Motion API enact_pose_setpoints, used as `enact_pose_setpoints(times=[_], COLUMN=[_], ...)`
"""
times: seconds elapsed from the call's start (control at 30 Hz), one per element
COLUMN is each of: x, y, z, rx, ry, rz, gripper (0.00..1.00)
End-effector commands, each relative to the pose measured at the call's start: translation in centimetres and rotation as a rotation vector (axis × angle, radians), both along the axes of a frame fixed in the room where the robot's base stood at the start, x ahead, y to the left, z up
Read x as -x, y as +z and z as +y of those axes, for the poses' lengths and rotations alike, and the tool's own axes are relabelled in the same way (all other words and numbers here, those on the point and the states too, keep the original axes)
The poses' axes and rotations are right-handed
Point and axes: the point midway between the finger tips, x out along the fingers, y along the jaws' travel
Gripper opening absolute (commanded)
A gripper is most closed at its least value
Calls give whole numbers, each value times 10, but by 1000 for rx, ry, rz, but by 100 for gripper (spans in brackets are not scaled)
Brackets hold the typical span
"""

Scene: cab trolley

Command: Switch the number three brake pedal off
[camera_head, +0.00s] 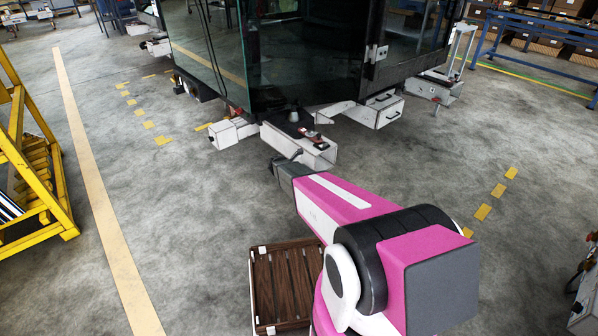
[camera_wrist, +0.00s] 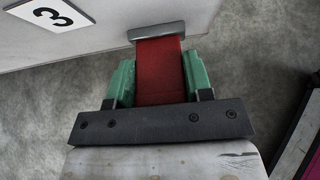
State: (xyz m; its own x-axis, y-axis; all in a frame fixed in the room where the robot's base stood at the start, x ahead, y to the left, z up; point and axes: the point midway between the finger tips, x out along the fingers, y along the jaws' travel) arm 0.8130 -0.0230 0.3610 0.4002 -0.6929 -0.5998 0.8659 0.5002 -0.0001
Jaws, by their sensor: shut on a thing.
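The number three brake pedal (camera_wrist: 160,70) is red with a grey metal bar across its far end. It sits between the green finger pads of my gripper (camera_wrist: 160,82), which is shut on it. A white surface with a black number 3 label (camera_wrist: 50,14) shows at the upper left of the wrist view. In the head view my gripper (camera_head: 280,163) is at the near white foot (camera_head: 315,153) of the cab trolley. My arm hides part of that spot, and the held pedal cannot be made out clearly there.
The glass-walled cab (camera_head: 290,60) stands on the trolley just beyond. Another white foot (camera_head: 226,134) lies to its left. A brown slatted crate (camera_head: 254,290) is on the floor beside my arm. A yellow rack (camera_head: 45,180) stands at the left. Floor between rack and trolley is clear.

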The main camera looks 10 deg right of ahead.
Motion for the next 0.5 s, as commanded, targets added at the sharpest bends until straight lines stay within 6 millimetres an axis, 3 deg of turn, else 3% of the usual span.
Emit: enact_pose_setpoints(times=[0.3,0.33,0.4,0.5], x=[0,0,0,0], y=[1,1,1,1], z=[0,0,0,0], rx=[-2,-2,-2,-1], ry=[0,0,0,1], rz=[0,-1,-1,0], gripper=[4,53,72,72])
